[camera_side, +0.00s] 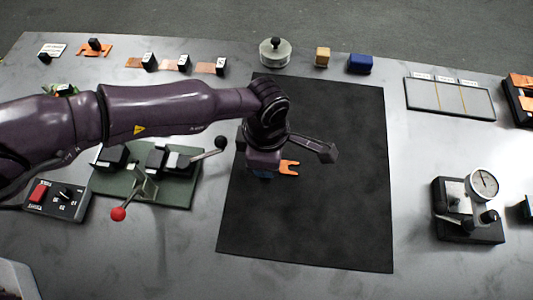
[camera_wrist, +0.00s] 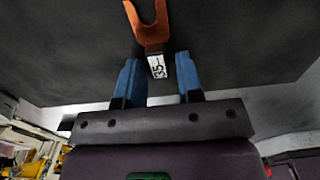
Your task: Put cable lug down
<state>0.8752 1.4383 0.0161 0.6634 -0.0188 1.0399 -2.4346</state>
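The cable lug (camera_side: 289,167) is an orange two-pronged fork in the side view, just right of my gripper (camera_side: 264,174) and over the black mat (camera_side: 320,220). In the wrist view the lug's orange fork (camera_wrist: 147,22) points away from me. Its dark stem carries a white label that seems to read 35. My gripper's blue fingers (camera_wrist: 157,66) stand apart on either side of the labelled end, with narrow gaps showing, so it looks open around the lug. I cannot tell whether the lug rests on the mat. My arm hides part of the mat's left edge.
A green fixture with a red-knobbed lever (camera_side: 118,213) stands left of the mat. A dial gauge (camera_side: 483,185) stands to the right. A round pot (camera_side: 275,52), wooden cube (camera_side: 323,54) and blue block (camera_side: 360,64) stand behind the mat. The mat's front is clear.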

